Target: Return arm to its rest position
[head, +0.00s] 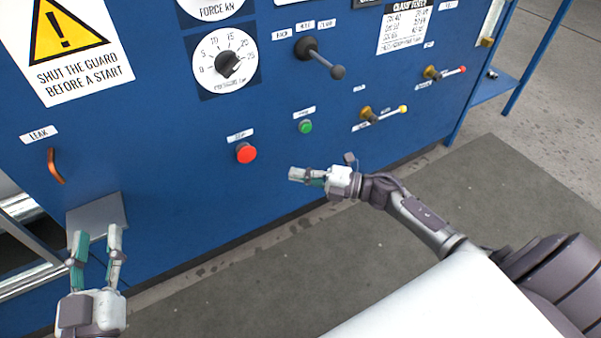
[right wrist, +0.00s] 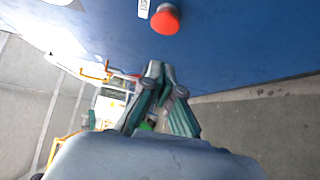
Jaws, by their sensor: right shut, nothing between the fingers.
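My right arm reaches in from the right in the head view. Its gripper (head: 293,175) is shut and empty, in front of the blue panel (head: 190,190), to the right of and a little below the red button (head: 246,153). In the right wrist view the fingertips (right wrist: 160,68) are together, and the red button (right wrist: 165,19) is beyond them near the top edge. My left gripper (head: 97,234) is at the lower left of the head view. Its two fingers stand apart with nothing between them.
The panel carries a green button (head: 305,126), a round dial (head: 226,64), a black-knobbed lever (head: 322,60), two yellow-based valve handles (head: 384,113) (head: 444,72) and a copper handle (head: 55,166). A grey plate (head: 97,214) is near my left gripper. Open floor (head: 500,190) lies at right.

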